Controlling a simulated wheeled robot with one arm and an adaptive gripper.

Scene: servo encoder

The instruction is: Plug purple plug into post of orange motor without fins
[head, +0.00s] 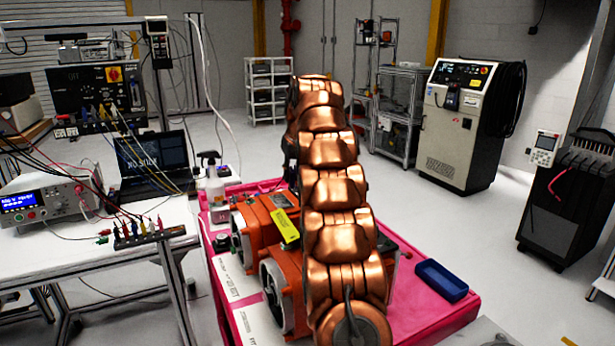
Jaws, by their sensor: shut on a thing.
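Two orange motors sit side by side on a pink-topped cart: a rear one (256,222) and a nearer one (292,262), both with round grey end faces to the left. My copper arm covers their right side, so I cannot tell which has fins, and no post shows clearly. I cannot make out the purple plug; small coloured plugs stand on a black strip (150,236) on the white bench, too small to tell apart. My gripper is hidden behind my arm, so its jaws and anything in them do not show.
The pink cart top (425,312) is bare at the front right, beside a blue tray (441,280). A spray bottle (215,188) stands at its back left. The white bench (85,262) holds a power supply (48,200), a laptop (152,160) and loose cables.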

